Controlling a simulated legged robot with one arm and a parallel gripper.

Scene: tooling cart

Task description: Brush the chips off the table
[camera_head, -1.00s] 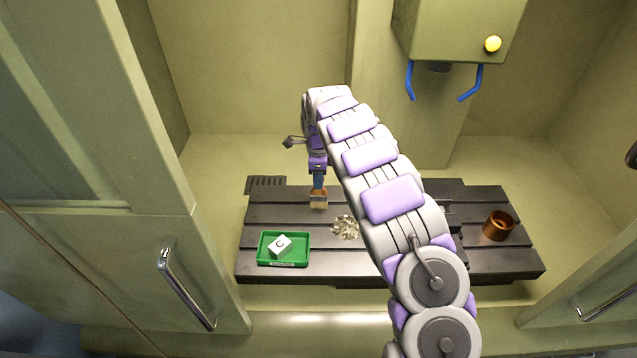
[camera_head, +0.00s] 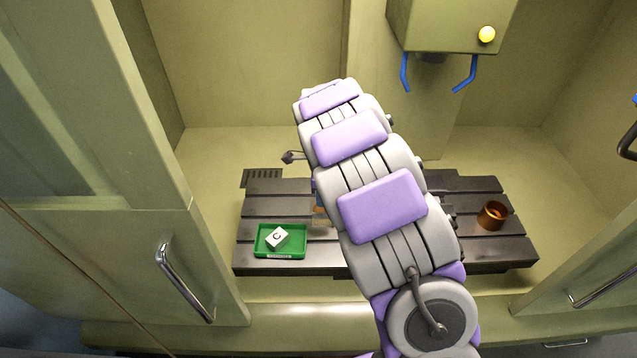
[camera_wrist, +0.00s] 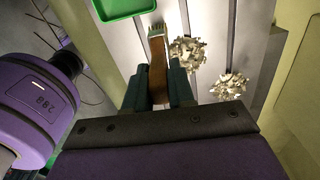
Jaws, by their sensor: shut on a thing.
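The brush (camera_wrist: 157,68) has a brown handle and pale bristles. My gripper (camera_wrist: 158,85) is shut on it, and the bristles point away from my fingers. One pile of pale metal chips (camera_wrist: 188,53) lies right beside the bristles in the wrist view; I cannot tell whether they touch. A second pile of chips (camera_wrist: 229,86) lies farther right. Both piles are on the slotted table (camera_head: 340,262).
A green tray (camera_head: 262,252) with a white block marked C (camera_head: 277,237) sits at the table's left. A copper-brown ring (camera_head: 492,216) stands at the right end. A machine head (camera_head: 455,25) with blue nozzles hangs above. Open doors flank the table.

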